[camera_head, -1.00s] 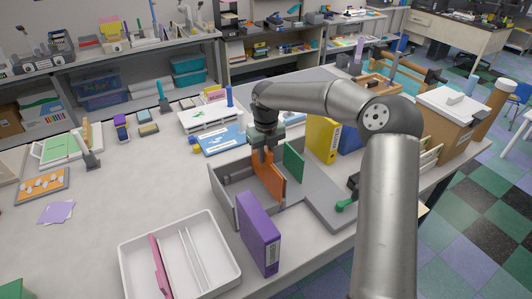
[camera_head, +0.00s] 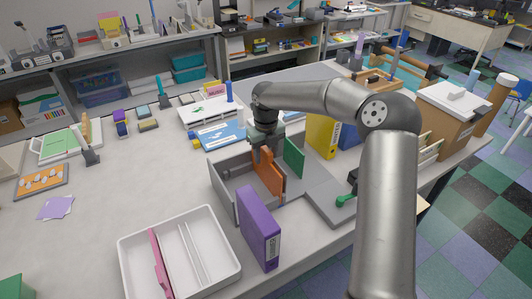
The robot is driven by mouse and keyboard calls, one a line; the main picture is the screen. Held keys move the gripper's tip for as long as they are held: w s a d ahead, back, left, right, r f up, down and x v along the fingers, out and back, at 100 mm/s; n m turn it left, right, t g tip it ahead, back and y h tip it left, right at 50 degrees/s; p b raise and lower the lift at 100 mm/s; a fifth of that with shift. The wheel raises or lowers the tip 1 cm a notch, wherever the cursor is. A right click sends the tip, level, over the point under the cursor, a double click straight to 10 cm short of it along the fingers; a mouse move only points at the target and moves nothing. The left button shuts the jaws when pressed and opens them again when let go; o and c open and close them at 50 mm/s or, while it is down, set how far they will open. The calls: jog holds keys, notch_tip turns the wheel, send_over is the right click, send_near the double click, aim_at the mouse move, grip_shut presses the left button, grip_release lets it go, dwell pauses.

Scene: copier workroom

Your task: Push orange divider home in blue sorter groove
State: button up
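The orange divider (camera_head: 270,180) stands upright in a grey open-topped sorter (camera_head: 222,193) near the middle of the table. The sorter looks grey rather than blue. My gripper (camera_head: 264,157) points down, with its fingertips at the upper edge of the orange divider. I cannot tell whether the fingers pinch the divider or only press against it. The divider's lower edge and the groove are hidden by the sorter's walls and the purple binder. A green divider (camera_head: 294,158) stands upright just right of the orange one.
A purple binder (camera_head: 259,229) stands at the sorter's front. A white tray (camera_head: 128,252) with a pink divider (camera_head: 158,262) lies front left. Yellow (camera_head: 322,136) and blue (camera_head: 349,138) binders stand behind right. A grey flat device (camera_head: 325,200) lies right.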

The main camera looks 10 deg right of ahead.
notch_tip(320, 180, up, 18)
jog(key=shift+f+b, duration=0.25)
jog(key=shift+b, duration=0.15)
dwell(0.3)
